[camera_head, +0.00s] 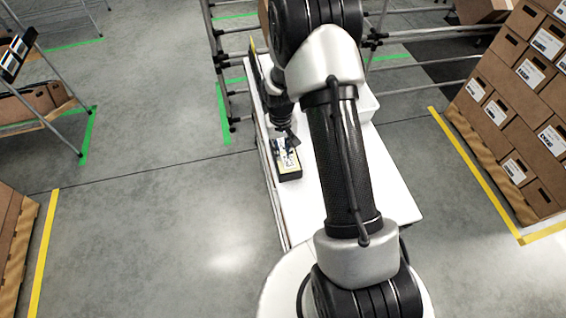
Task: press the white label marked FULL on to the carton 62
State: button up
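My gripper (291,138) points down over a small black tray (291,177) on the white table. The picture is too small to tell whether its fingers are open or shut, or whether they touch anything. In the tray lie pale and yellow pieces (286,158) that look like labels, partly hidden by the gripper. I cannot read FULL on any of them. Brown cartons with white labels (548,43) are stacked at the right. Their print is too small to read, so I cannot tell which is carton 62.
The white table (400,170) stands under my arm, with a pale bin (366,102) partly behind the arm. A metal rail frame (212,60) is behind it. More cartons (10,235) stand at the left. Grey floor is free on both sides, with yellow and green lines.

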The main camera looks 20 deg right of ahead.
aim_at(283, 160)
notch_tip(283, 160, down, 4)
jog(key=shift+f+b, duration=0.25)
jog(key=shift+b, duration=0.95)
grip_shut()
jog(key=shift+r, duration=0.15)
notch_tip(283, 160, up, 7)
jog(key=p, duration=0.5)
dwell(0.9)
